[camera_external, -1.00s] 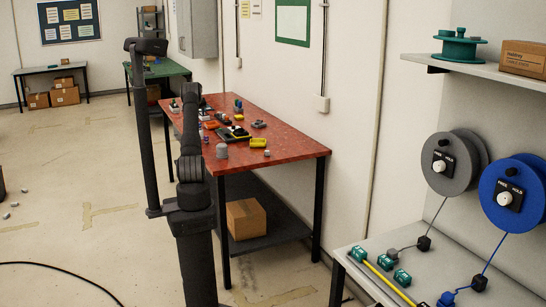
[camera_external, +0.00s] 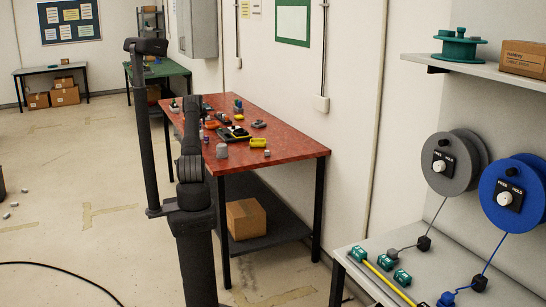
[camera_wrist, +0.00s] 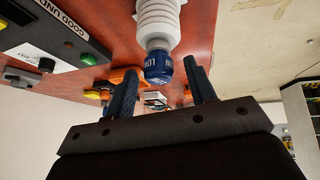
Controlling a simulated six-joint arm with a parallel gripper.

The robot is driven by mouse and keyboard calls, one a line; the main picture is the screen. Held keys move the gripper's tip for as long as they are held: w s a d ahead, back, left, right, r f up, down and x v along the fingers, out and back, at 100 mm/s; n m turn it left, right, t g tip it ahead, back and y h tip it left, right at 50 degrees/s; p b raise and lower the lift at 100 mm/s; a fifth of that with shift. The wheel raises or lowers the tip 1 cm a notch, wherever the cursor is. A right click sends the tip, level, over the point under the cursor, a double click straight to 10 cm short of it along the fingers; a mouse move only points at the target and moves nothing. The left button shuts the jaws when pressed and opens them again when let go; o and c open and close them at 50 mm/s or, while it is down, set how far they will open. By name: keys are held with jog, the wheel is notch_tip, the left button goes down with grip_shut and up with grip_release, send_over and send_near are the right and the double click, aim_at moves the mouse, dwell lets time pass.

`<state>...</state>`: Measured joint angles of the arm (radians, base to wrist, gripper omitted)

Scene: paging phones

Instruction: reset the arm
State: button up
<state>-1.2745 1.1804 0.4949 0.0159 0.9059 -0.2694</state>
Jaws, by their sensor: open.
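My gripper (camera_wrist: 160,69) is open, with its two dark fingers apart in the wrist view. A white ribbed piece with a blue lettered cap (camera_wrist: 158,66) shows beyond and between the fingertips. I see no finger closed on it, and the gap between it and the fingers is hard to judge. In the external view my arm stands in front of the red-topped table (camera_external: 290,147), and my gripper is hidden behind my own links.
A dark grey lettered box with buttons (camera_wrist: 62,30) lies left in the wrist view. A bench with cable reels (camera_external: 452,163) stands at the right. The table's near right part is clear.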

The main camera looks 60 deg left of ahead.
notch_tip(320, 180, up, 4)
jog(key=shift+r, duration=0.15)
jog(key=w+d+r, duration=0.7)
jog(key=w+d, duration=0.1)
jog(key=d, duration=0.1)
jog(key=w+d+f+m+t+h, duration=0.1)
jog(key=w+d+m, duration=0.1)
jog(key=w, duration=0.6)
jog(key=w+d+f+m+t, duration=0.1)
jog(key=w+f+m, duration=0.15)
jog(key=w, duration=0.65)
jog(key=f, duration=0.5)
jog(key=s+f, duration=0.1)
jog(key=f, duration=0.1)
jog(key=shift+f, duration=0.9)
